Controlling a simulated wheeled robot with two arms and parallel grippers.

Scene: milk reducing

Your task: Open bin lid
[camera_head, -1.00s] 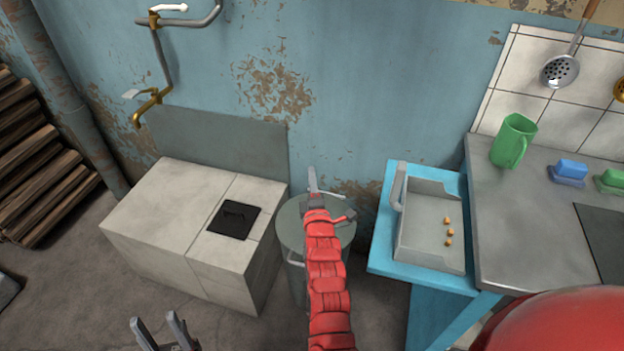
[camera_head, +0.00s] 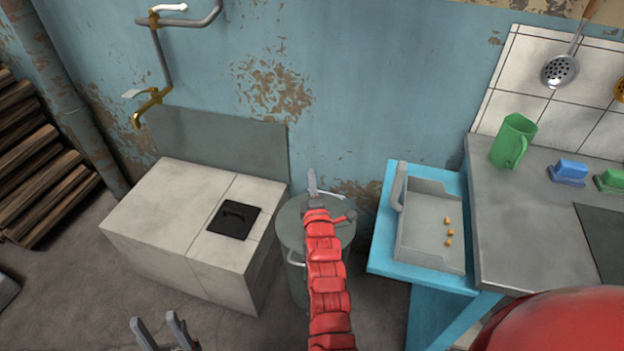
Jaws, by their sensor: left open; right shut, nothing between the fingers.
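The grey round bin (camera_head: 293,268) stands on the floor between the white block and the blue table. Its flat round lid (camera_head: 290,222) looks closed on top, and my red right arm covers much of it. A small handle shows on the bin's left side. My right gripper (camera_head: 313,186) is shut and empty at the far side of the lid, near the wall. I cannot tell whether it touches the lid. My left gripper (camera_head: 160,328) is open and empty at the bottom edge, low and left of the bin.
A white tiled block (camera_head: 170,215) with a black hatch (camera_head: 234,220) is left of the bin. A blue table (camera_head: 382,250) with a grey tray (camera_head: 432,262) holding small orange bits is close on the right. The peeling blue wall (camera_head: 370,80) is just behind.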

